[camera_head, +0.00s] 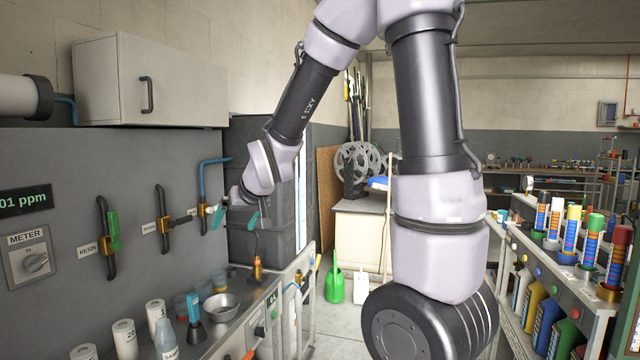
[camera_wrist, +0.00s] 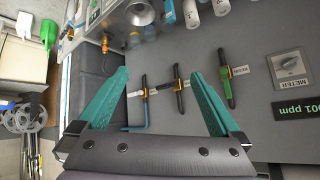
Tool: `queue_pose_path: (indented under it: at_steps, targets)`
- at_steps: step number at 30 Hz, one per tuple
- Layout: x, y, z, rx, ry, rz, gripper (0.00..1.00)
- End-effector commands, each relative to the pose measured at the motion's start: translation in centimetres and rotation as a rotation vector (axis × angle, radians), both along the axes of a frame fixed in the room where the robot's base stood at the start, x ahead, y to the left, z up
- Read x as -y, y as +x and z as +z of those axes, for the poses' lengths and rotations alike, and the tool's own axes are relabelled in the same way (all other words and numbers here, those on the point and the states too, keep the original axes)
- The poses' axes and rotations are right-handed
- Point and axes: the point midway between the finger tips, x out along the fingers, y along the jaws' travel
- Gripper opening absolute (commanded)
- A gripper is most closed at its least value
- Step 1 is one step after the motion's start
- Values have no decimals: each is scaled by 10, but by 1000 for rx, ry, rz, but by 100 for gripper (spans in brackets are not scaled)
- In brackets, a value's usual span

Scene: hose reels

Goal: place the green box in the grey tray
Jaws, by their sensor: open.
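My gripper (camera_head: 238,217) has teal fingers and hangs at the left, in front of a dark grey stacked unit. In the wrist view my gripper (camera_wrist: 160,74) is open, with its fingers spread wide and nothing held between them. I cannot make out a green box or a grey tray for certain in either view. The green things I see are a green valve handle (camera_head: 113,230) on the left wall and a green scoop-like container (camera_head: 334,284) on the floor. The handle also shows in the wrist view (camera_wrist: 226,82).
A bench with a metal bowl (camera_head: 220,307) and white rolls (camera_head: 125,338) runs along the left wall. A wall cabinet (camera_head: 150,80) hangs above. A rack of coloured tubes (camera_head: 592,245) stands right. A white cabinet (camera_head: 358,238) stands behind, with some clear floor before it.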

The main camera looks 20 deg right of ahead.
Motion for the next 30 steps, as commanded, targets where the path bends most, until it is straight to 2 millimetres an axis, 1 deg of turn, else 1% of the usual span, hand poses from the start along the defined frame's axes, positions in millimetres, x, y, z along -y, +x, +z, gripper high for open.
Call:
queue_pose_path:
  at_steps: [1, 3, 5, 6, 8, 9, 11, 12, 15, 18, 22, 30]
  targets:
    - [19, -12, 22, -7, 14, -40, 100]
    - [42, -32, 44, -38, 33, -91, 100]
    - [60, -53, 61, -65, 50, -132, 100]
    - [72, -68, 71, -83, 64, -161, 100]
    - [87, -91, 85, -108, 85, -200, 100]
    - [96, -108, 93, -125, 101, -224, 100]
    - [107, -132, 102, -149, 124, -259, 100]
    - [112, -147, 107, -165, 140, -280, 100]
    - [122, -180, 116, -195, 173, -319, 100]
    - [126, -202, 120, -218, 198, -345, 100]
    - [128, -216, 121, -234, 212, -357, 100]
    - [128, -217, 121, -238, 213, -359, 100]
